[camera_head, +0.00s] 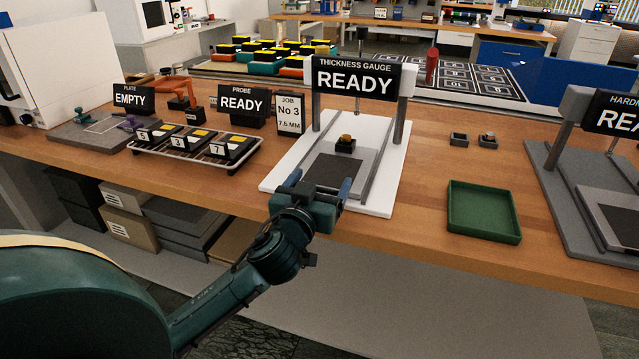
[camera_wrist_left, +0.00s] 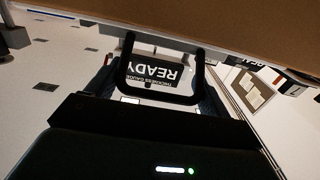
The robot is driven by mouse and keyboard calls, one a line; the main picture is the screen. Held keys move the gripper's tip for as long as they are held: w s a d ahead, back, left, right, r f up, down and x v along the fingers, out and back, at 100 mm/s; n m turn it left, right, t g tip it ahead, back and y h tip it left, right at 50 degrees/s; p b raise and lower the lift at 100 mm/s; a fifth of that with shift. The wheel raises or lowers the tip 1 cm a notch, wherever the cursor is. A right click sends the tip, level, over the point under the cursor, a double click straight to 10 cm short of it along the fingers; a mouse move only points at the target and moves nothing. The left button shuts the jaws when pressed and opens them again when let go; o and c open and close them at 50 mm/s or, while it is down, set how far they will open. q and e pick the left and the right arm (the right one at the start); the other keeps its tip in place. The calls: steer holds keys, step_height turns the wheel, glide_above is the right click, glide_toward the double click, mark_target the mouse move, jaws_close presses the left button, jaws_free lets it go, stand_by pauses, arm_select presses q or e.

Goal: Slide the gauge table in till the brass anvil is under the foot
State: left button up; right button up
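The thickness gauge stands on a white base (camera_head: 385,205). Its grey gauge table (camera_head: 369,160), with a dark plate (camera_head: 337,172), lies between two rails. The brass anvil (camera_head: 345,137) sits on a small black block on the table. The thin foot (camera_head: 357,106) hangs below the READY sign, above and behind the anvil in the head view. My left gripper (camera_head: 319,184) is open at the table's near end, its fingers apart, and hides that end. In the left wrist view a dark U-shaped bar (camera_wrist_left: 160,98) shows between the fingers; contact is unclear. My right gripper is out of view.
A green tray (camera_head: 484,211) lies right of the gauge, with two small dark holders (camera_head: 459,139) behind it. A rack of numbered blocks (camera_head: 193,148) stands left. The hardness machine (camera_head: 567,205) stands far right. Bare wood shows around the green tray.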

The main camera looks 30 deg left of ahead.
mark_target(326, 187)
arm_select(q)
steer(key=shift+d, duration=0.1)
steer(key=c, duration=0.7)
steer(key=shift+x, duration=1.8)
steer(key=shift+c, duration=0.2)
steer(key=shift+s, duration=0.1)
steer(key=o, duration=1.1)
steer(key=b+v, duration=0.1)
steer(key=v, duration=1.2)
steer(key=shift+s, duration=0.1)
